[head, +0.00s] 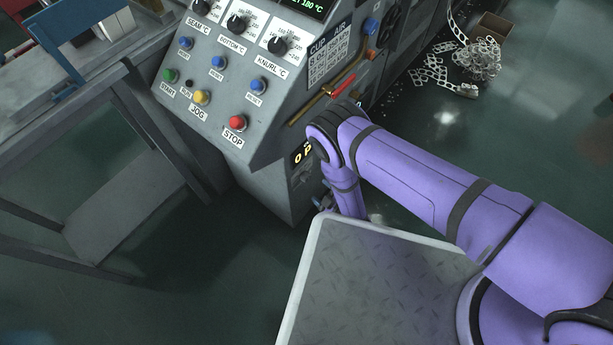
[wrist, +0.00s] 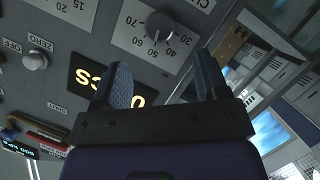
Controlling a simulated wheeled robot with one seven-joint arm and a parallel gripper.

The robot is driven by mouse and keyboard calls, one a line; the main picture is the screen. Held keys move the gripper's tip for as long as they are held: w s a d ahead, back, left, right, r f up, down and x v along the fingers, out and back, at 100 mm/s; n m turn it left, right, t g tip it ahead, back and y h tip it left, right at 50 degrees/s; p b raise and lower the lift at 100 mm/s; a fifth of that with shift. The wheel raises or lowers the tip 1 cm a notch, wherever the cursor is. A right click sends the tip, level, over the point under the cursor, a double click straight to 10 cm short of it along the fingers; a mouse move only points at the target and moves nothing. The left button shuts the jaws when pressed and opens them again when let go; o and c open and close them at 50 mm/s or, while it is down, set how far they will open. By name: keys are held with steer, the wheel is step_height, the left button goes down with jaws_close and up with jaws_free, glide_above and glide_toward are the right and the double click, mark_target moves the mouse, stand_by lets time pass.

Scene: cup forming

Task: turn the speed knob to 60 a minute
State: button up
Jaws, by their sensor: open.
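The dark speed knob (wrist: 160,25) sits on a pale scale plate (wrist: 125,42) near the top of the wrist view. Numbers including 70, 60, 50 and 40 run around it; its pointer is too small to read surely. My gripper (wrist: 162,65) is open and empty, with its two blue-grey fingers apart. In the picture the fingertips lie below the knob, one to each side, and do not grip it. In the head view this knob is hidden behind my purple arm or the machine's side, and I cannot clearly make out the fingers.
The panel also carries an OFF/ZERO knob (wrist: 35,60) and a lit display (wrist: 90,80). In the head view the machine front has several dark knobs (head: 277,45), coloured buttons and a red STOP button (head: 237,122). A grey bench (head: 120,190) stands left.

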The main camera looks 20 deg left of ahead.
mark_target(308, 179)
steer(key=x, duration=0.8)
steer(key=shift+w+a, duration=0.2)
steer(key=shift+a, duration=0.05)
steer(key=c, duration=0.9)
